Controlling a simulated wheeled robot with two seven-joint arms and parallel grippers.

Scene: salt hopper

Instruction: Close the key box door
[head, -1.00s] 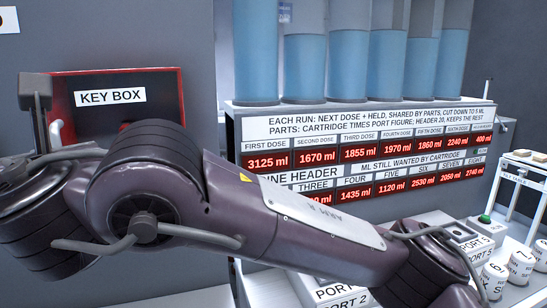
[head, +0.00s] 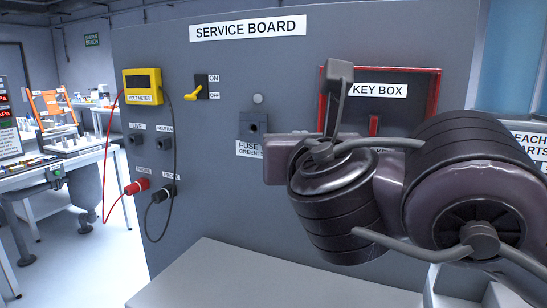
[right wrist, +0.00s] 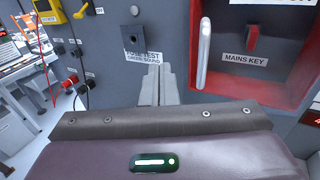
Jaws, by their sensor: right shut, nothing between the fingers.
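The key box (head: 434,92) is a red-rimmed recess on the grey board, right of centre in the head view. It also fills the upper right of the right wrist view (right wrist: 262,97), where a red mains key (right wrist: 252,42) shows inside. A pale vertical bar (right wrist: 203,52), like a handle, stands at its left edge; I cannot make out the door panel clearly. My right gripper (right wrist: 160,72) is shut and empty, left of that bar and apart from it in the picture, below the fuse test label. In the head view my right arm hides its fingers and the box's lower part. My left gripper is out of view.
The service board (head: 215,125) carries a fuse test socket (head: 253,126), a yellow switch (head: 195,94) and a volt meter (head: 143,86) with hanging leads. A pale surface (head: 270,280) lies below, bare where seen. Water tubes (head: 505,60) stand at the right.

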